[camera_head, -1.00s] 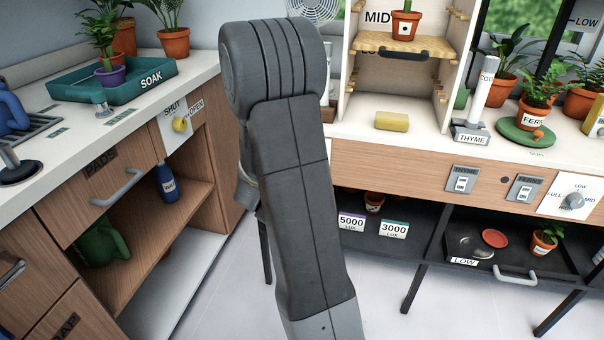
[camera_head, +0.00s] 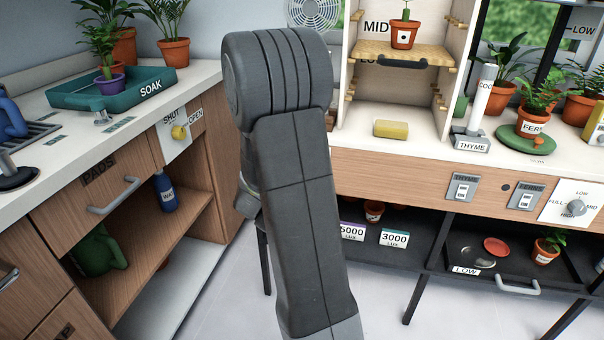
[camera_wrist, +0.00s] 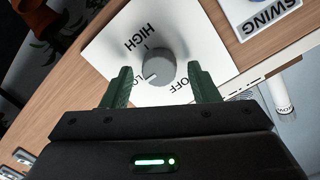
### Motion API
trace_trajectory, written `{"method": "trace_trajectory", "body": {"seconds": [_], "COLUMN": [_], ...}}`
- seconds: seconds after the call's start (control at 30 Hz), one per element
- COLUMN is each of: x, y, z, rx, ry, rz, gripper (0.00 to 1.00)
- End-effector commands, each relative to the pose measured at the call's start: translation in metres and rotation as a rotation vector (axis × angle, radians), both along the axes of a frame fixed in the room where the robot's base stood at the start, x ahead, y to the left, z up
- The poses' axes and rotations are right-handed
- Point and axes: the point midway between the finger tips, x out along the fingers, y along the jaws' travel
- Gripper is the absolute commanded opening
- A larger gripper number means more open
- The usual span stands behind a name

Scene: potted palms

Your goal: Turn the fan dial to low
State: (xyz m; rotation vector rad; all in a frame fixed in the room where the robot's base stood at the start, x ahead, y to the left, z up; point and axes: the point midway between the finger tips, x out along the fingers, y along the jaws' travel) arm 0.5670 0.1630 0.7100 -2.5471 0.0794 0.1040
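A round grey dial (camera_wrist: 159,66) sits on a white plate (camera_wrist: 108,48) in the wrist view. A pale mark on the dial points toward the lower left of the picture. My gripper (camera_wrist: 160,68) is open, with one green finger on each side of the dial; I cannot tell whether they touch it. A fan (camera_head: 314,12) stands at the back in the head view. My gripper is not visible there, as my arm blocks the middle.
A SWING plate (camera_wrist: 268,12) is beside the dial plate. In the head view, a LOW/MID/HIGH/FULL dial (camera_head: 575,208) and THYME (camera_head: 462,188) and FERNS (camera_head: 526,197) switches line the right counter front. A yellow sponge (camera_head: 391,129) lies on that counter.

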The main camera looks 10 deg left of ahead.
Motion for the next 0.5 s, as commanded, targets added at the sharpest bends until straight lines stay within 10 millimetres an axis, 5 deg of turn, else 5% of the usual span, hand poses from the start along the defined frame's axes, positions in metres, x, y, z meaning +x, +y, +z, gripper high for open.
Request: {"method": "trace_trajectory", "body": {"seconds": [0.27, 0.5], "x": [-0.014, -0.066], "y": [0.001, 0.004], "z": [0.001, 0.007], "rx": [-0.001, -0.002], "ry": [0.003, 0.002], "rz": [0.002, 0.005], "gripper": [0.55, 0.55]}}
